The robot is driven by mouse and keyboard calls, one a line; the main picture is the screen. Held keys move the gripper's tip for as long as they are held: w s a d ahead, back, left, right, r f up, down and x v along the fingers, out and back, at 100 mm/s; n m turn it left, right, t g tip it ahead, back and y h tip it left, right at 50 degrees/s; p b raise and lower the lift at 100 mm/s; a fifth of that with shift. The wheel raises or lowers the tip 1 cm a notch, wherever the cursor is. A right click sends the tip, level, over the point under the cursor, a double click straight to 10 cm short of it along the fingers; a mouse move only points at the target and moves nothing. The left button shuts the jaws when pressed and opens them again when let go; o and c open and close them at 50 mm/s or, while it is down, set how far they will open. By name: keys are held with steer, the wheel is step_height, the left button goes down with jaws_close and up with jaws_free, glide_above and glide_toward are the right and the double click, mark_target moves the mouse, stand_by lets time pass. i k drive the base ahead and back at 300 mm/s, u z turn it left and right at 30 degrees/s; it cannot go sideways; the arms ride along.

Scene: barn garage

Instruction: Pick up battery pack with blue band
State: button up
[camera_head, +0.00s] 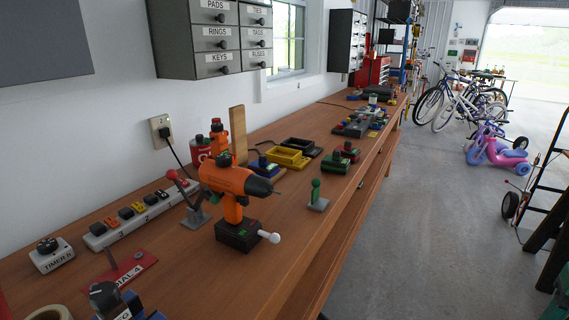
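A small dark block with a green top patch and a blue lower part (266,171) lies on the wooden workbench, behind the orange drill and in front of the yellow tray. It looks like the battery pack with the blue band, but it is too small to be sure. The drill partly overlaps the space before it, and a wooden post stands just to its left. Two similar dark blocks with red parts (335,163) sit to its right. My gripper is not in view.
The orange drill (228,180) stands upright on its dark base. A green-knobbed lever (316,196), yellow tray (283,158), wooden post (238,135) and red-knobbed lever (195,216) stand nearby. The workbench (290,255) is bare at front right; open floor (420,230) lies beyond its edge.

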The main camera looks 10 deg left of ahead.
mark_target(261, 166)
steer(key=z, duration=0.95)
steer(key=i, duration=1.4)
steer(key=u, duration=2)
steer(key=i, duration=0.4)
steer(key=u, duration=0.15)
